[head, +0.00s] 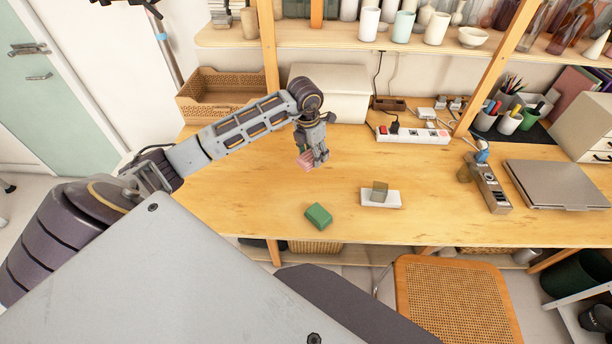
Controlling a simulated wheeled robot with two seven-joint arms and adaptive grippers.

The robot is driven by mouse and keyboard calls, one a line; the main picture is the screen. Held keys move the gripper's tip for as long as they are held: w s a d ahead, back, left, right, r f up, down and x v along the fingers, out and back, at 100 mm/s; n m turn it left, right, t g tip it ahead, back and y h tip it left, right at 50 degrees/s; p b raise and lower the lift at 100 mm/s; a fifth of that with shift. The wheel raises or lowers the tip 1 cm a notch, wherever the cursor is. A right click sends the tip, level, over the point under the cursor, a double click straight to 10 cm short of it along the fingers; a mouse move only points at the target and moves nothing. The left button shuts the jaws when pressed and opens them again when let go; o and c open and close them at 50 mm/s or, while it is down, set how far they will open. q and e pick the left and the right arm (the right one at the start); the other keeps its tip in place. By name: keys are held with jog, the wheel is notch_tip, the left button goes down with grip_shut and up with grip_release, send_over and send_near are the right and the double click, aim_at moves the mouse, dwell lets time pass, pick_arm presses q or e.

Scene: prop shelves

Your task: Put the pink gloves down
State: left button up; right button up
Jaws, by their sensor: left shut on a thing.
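The pink gloves (305,162) show as a small pink patch at the fingertips of my left gripper (312,160). My left gripper is shut on them over the back-middle part of the wooden desk (240,190). The gripper hides part of the gloves. I cannot tell whether the gloves touch the desk top or hang just above it. My right gripper is not in view.
A green block (318,215) and a white block with a small olive piece on it (381,198) lie toward the front. A power strip (412,134), a grey laptop (556,184) and pen cups (508,122) stand right. The desk's left part is clear.

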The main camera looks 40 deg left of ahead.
pick_arm(q)
jog(key=shift+f, duration=0.2)
notch_tip(320, 180, down, 5)
jog(key=shift+f, duration=0.4)
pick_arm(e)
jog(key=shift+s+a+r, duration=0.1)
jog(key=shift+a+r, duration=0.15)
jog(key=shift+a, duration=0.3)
